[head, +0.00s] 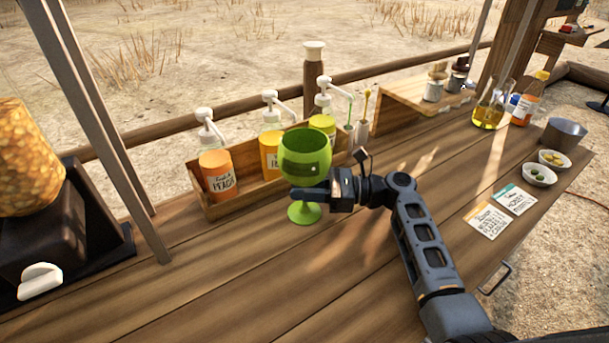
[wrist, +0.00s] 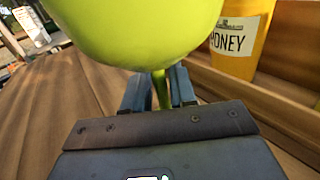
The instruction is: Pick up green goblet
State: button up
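The green goblet (head: 305,155) stands upright over the wooden counter, in front of the crate of bottles. In the wrist view its bowl (wrist: 140,30) fills the top middle, and its thin stem (wrist: 160,88) runs down between the fingers. My gripper (head: 318,192) reaches in from the right, below the bowl. In the wrist view its two fingers (wrist: 160,92) are close together on either side of the stem and look shut on it. The foot is hidden in the wrist view. I cannot tell whether the foot touches the counter.
A wooden crate (head: 222,207) with several pump bottles stands close behind the goblet. Two cards (head: 487,220), small bowls (head: 539,175) and a flask (head: 490,112) are at the right. A dark dispenser (head: 45,225) stands at the left. The front middle of the counter is clear.

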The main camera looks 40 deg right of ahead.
grip_shut()
jog(key=shift+r, duration=0.2)
jog(key=shift+r+p, duration=0.45)
jog(key=shift+p, duration=0.3)
jog(key=shift+r, duration=0.2)
jog(key=shift+s+f+p, duration=0.1)
jog(key=shift+p, duration=0.2)
